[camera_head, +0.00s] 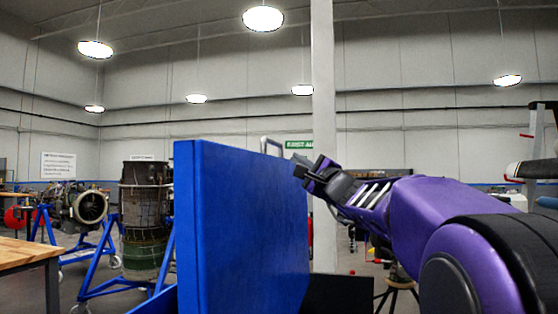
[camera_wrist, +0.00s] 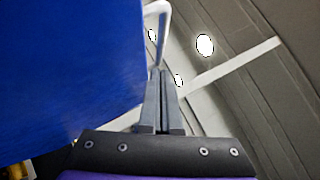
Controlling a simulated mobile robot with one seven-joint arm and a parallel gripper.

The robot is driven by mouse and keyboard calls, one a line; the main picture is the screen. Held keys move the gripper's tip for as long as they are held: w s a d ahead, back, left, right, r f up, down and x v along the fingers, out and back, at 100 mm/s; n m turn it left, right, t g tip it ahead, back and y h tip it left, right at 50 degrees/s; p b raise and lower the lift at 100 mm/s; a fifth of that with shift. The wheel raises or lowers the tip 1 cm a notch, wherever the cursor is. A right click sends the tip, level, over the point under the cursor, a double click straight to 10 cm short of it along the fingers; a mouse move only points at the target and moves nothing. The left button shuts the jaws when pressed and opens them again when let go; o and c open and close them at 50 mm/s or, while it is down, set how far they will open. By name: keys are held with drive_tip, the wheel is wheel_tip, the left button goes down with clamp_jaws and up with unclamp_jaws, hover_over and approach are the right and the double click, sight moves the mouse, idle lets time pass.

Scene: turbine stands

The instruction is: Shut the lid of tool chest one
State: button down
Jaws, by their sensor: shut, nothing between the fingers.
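The blue lid (camera_head: 245,230) of the tool chest stands open, close to upright, in the middle of the head view. A pale metal handle (camera_head: 272,144) shows beyond its top edge. The lid (camera_wrist: 65,70) also fills the left of the wrist view, with the handle (camera_wrist: 158,8) beyond the fingertips. My gripper (camera_head: 300,168) is shut and empty at the lid's upper right corner. Its fingers (camera_wrist: 159,78) lie together just right of the lid's edge. I cannot tell whether they touch the lid or handle. The chest body is mostly hidden below the picture.
A wooden-topped table (camera_head: 28,252) stands at the lower left. Behind it are a turbine (camera_head: 85,207) on a blue stand and a dark upright engine section (camera_head: 145,220). A pale column (camera_head: 323,80) rises behind my gripper. The air above the lid is clear.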

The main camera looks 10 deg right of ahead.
sight(272, 144)
drive_tip(key=w+a+r+p, duration=0.1)
drive_tip(key=w, duration=0.1)
drive_tip(key=w+a+r, duration=0.2)
drive_tip(key=shift+a+p, duration=0.1)
drive_tip(key=shift+p, duration=0.3)
drive_tip(key=shift+w+a+r, duration=0.15)
drive_tip(key=shift+a+r, duration=0.05)
drive_tip(key=shift+a, duration=0.25)
drive_tip(key=shift+w+a, duration=0.1)
